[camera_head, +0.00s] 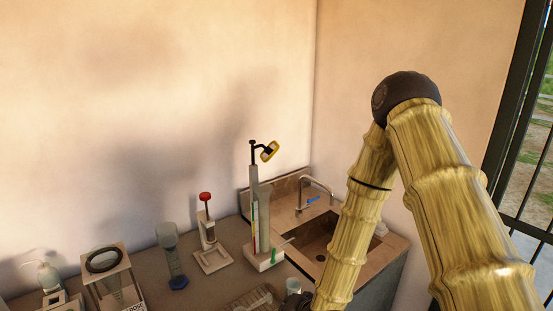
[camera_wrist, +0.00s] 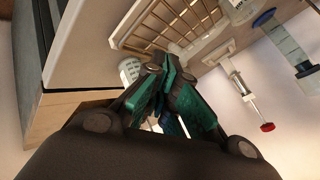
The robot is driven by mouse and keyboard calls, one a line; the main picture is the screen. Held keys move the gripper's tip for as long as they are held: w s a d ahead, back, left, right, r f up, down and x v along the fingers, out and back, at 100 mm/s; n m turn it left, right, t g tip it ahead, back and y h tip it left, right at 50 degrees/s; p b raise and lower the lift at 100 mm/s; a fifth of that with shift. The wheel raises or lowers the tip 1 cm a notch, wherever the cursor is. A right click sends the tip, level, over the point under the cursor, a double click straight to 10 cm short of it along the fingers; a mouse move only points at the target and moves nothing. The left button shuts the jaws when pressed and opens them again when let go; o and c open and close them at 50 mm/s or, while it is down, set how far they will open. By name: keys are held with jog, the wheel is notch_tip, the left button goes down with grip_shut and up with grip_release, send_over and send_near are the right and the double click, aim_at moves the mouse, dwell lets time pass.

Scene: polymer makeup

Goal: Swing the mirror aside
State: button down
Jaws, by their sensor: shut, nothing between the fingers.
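A small yellow-rimmed piece (camera_head: 269,151), which looks like the mirror, sits on a short black arm at the top of a tall upright stand (camera_head: 254,205) beside the sink. It is tilted and angled to the right of the post. I cannot make out its face. My gripper (camera_wrist: 163,72) shows in the wrist view with its dark and green fingers together and nothing held. The mirror is not recognisable in the wrist view.
A sink (camera_head: 318,247) with a tap (camera_head: 317,184) lies right of the stand. Left of it are a red-topped device (camera_head: 206,225), a glass cylinder on a blue base (camera_head: 170,255) and a boxed funnel stand (camera_head: 107,277). A slatted rack (camera_wrist: 150,28) is near my fingers.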

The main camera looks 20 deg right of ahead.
jog(key=w+d+r+m+t, duration=0.25)
jog(key=w+r, duration=0.35)
jog(key=r, duration=0.5)
jog(key=w+d+r+m+t+h, duration=0.1)
jog(key=w+d+r+m+t, duration=0.3)
jog(key=r, duration=0.7)
jog(key=w+r+m+t, duration=0.2)
jog(key=w+r, duration=0.5)
jog(key=r, duration=0.5)
jog(key=w+p, duration=0.7)
jog(key=w, duration=0.6)
jog(key=shift+w+a+f+p, duration=0.3)
jog(key=shift+w+p, duration=0.05)
jog(key=shift+w+f+b, duration=0.1)
jog(key=shift+f+b, duration=0.05)
jog(key=shift+b, duration=0.4)
jog(key=shift+d+y+b, duration=0.15)
jog(key=shift+y+b, duration=0.25)
jog(key=shift+b, duration=0.05)
